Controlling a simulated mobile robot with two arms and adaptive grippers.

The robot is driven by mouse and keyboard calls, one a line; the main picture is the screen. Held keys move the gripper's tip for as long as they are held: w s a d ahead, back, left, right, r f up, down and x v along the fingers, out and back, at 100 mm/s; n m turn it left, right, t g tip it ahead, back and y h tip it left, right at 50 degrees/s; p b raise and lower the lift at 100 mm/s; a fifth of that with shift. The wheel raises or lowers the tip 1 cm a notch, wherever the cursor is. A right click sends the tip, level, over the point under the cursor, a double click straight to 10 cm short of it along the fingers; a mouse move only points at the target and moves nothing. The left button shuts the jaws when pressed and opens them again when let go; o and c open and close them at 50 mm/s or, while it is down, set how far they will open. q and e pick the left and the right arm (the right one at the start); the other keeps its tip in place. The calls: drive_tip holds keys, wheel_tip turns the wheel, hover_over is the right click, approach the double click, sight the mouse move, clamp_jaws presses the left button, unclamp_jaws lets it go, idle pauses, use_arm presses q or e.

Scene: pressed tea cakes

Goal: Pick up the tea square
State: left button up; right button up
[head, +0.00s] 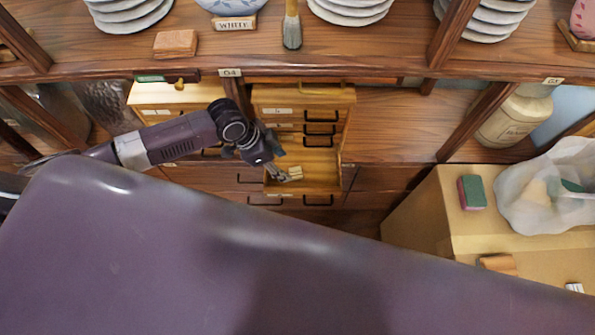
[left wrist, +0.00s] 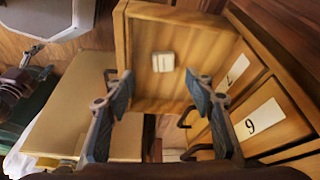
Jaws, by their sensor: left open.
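The tea square (left wrist: 163,61) is a small pale block lying on the bottom of an open wooden drawer (left wrist: 140,30) in the left wrist view. In the head view the tea square (head: 295,172) is a small pale shape in the pulled-out drawer (head: 322,178), right beside my fingertips. My left gripper (head: 283,174) is open and reaches over the drawer's left part. In the left wrist view its two fingers (left wrist: 163,88) stand apart, with the tea square beyond and between them; nothing is held.
The small drawer cabinet (head: 304,96) has more handled drawers above the open one. A shelf edge (head: 380,72) with plates and a brush (head: 291,28) lies above. A cardboard box (head: 425,215) with a green-and-red block (head: 471,192) stands at right.

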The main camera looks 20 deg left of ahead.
sight(295, 172)
use_arm(q)
drive_tip(key=shift+w+x, duration=0.15)
drive_tip(key=shift+x, duration=1.8)
drive_tip(key=shift+w+x, duration=0.2)
drive_tip(key=shift+x, duration=1.75)
drive_tip(key=shift+s+a+r, duration=0.1)
drive_tip(key=shift+a, duration=0.05)
drive_tip(key=c, duration=0.9)
